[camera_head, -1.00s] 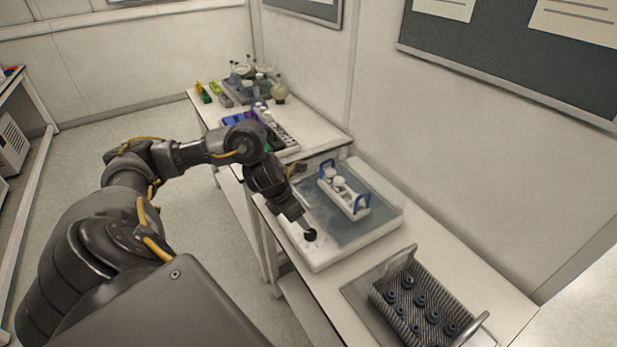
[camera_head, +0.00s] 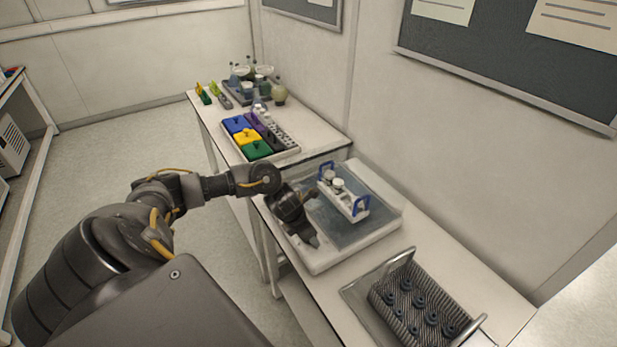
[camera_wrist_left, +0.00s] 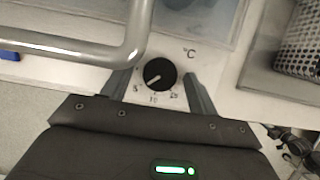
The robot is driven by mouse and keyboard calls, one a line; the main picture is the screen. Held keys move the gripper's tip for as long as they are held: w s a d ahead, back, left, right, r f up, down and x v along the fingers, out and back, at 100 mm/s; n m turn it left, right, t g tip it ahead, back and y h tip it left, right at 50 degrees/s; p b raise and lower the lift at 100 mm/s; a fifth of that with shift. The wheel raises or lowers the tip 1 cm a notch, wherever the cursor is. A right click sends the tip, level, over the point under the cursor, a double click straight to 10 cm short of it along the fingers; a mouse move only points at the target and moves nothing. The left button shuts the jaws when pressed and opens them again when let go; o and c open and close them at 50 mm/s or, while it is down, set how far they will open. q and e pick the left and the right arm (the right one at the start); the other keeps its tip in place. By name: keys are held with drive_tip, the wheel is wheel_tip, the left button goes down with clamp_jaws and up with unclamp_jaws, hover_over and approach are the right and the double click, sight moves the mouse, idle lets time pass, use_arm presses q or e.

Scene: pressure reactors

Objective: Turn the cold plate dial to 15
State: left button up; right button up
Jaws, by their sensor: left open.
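The cold plate (camera_head: 322,265) is a white unit with a grey top on the bench. Its dial (camera_wrist_left: 158,74) is a round black knob in the wrist view, with a white pointer toward the lower left, near the 5 mark. Numbers are printed around its lower side, with °C at the upper right. My left gripper (camera_wrist_left: 161,80) is open, with one finger on each side of the dial; I cannot tell if they touch it. In the head view my left gripper (camera_head: 311,240) is over the plate's front corner and hides the dial. My right gripper is not in view.
A white rack with blue handles (camera_head: 345,196) stands on the plate's grey top. Colored boxes (camera_head: 246,136) and glassware (camera_head: 279,94) stand farther back.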

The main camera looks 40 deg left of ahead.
use_arm(q)
drive_tip(key=c, duration=1)
drive_tip(key=shift+n, duration=0.3)
drive_tip(key=n+p, duration=0.1)
drive_tip(key=n+y+p, duration=0.1)
drive_tip(key=n+p, duration=0.1)
drive_tip(key=shift+d+r+n+y, duration=0.15)
drive_tip(key=shift+r+n+y, duration=0.1)
drive_tip(key=shift+n+y, duration=0.05)
drive_tip(key=n+p, duration=0.2)
drive_tip(key=n+y+p, duration=0.1)
drive_tip(key=n+p, duration=0.1)
drive_tip(key=shift+w+d+y, duration=0.1)
drive_tip(key=shift+y, duration=0.2)
drive_tip(key=shift+w+f+n+g+y+p, duration=0.1)
drive_tip(key=shift+n+g+y+p, duration=0.15)
drive_tip(key=shift+n+p, duration=0.55)
drive_tip(key=shift+f+n+g+y+p, duration=0.15)
drive_tip(key=shift+n+y+p, duration=0.1)
drive_tip(key=shift+n+p, duration=0.55)
drive_tip(key=shift+n, duration=0.3)
drive_tip(key=shift+r, duration=0.1)
